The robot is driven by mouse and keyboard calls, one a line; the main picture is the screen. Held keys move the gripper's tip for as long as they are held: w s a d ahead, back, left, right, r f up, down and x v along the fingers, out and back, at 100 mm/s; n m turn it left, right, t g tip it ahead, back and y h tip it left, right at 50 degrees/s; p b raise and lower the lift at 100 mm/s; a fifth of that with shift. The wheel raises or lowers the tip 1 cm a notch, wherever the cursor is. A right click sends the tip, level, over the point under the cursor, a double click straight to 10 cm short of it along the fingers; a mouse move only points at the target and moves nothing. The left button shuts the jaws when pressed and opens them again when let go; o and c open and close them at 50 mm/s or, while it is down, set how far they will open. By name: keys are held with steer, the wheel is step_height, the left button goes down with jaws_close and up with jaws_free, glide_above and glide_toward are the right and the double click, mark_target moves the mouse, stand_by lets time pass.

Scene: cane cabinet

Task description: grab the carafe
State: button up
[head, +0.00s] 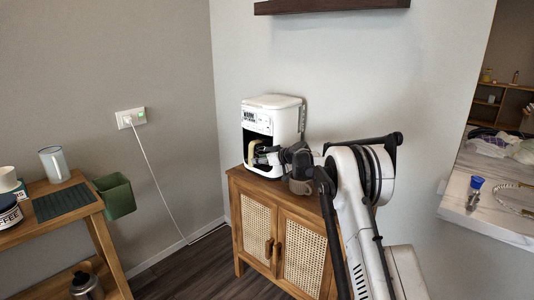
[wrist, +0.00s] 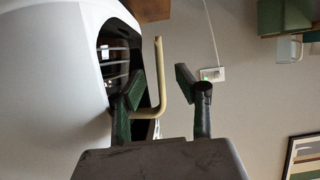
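The white coffee maker (head: 280,119) stands on top of the cane cabinet. The carafe (head: 254,150) sits in its dark front opening, with its cream handle facing out; my gripper partly hides it in the head view. In the wrist view, the cream carafe handle (wrist: 159,78) runs between my two green-padded fingers, and the glass body (wrist: 113,60) shows partly inside the opening. My gripper (wrist: 160,88) is open, with one finger on each side of the handle. A gap shows between the handle and the right finger; contact with the left finger is unclear.
The cane cabinet (head: 255,222) has two shut doors with wooden handles. A side table (head: 40,192) at left holds a cup and a mug, with a green bin (head: 116,196) at its side. A white cord (head: 158,185) hangs from the wall outlet (head: 131,118).

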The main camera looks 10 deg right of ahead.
steer(key=shift+b+x, duration=0.4)
steer(key=shift+x, duration=2.55)
jaws_close()
